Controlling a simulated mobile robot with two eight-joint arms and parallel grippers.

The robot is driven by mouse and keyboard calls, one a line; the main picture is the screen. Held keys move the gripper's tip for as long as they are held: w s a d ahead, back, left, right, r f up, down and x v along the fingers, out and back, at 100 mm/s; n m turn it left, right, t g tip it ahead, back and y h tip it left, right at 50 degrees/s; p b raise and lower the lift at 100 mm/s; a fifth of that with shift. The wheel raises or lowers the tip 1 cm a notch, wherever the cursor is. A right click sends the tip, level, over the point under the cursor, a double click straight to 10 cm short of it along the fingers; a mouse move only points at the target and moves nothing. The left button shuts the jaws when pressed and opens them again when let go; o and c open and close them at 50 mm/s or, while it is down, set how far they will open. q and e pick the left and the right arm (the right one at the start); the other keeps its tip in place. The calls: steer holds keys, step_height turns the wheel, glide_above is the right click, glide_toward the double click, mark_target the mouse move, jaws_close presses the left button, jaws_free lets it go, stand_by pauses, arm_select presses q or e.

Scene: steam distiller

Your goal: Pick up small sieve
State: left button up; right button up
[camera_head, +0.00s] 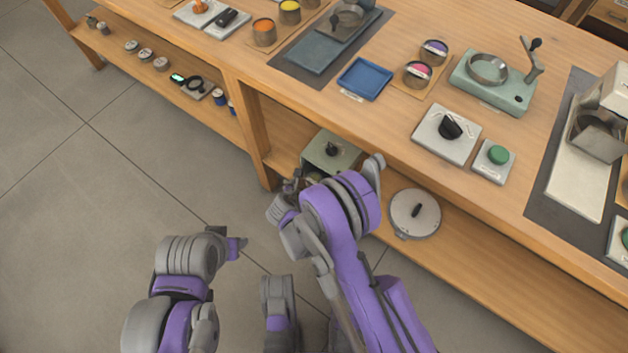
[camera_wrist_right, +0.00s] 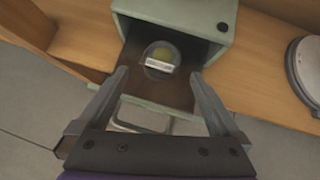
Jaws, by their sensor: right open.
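The drawer belongs to a pale green box (camera_head: 335,152) on the lower shelf. My right gripper (camera_wrist_right: 158,76) is open and empty, its two fingers apart on either side of the drawer's front part. In the head view the right gripper (camera_head: 292,184) is beside the box, and my arm hides part of the drawer. My left gripper does not show clearly.
A round grey lidded thing (camera_head: 415,213) sits on the lower shelf (camera_head: 470,250), right of the box. The tabletop (camera_head: 385,120) is above, with a blue tray (camera_head: 364,79) and a green stand (camera_head: 495,88) holding a metal ring. The floor at left is clear.

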steer(key=b+x, duration=0.1)
steer(key=x, duration=0.4)
steer(key=shift+w+d+r+b, duration=0.1)
steer(key=shift+w+d+b, duration=0.05)
steer(key=shift+b, duration=0.2)
steer(key=shift+r, duration=0.1)
steer(key=c, duration=1.3)
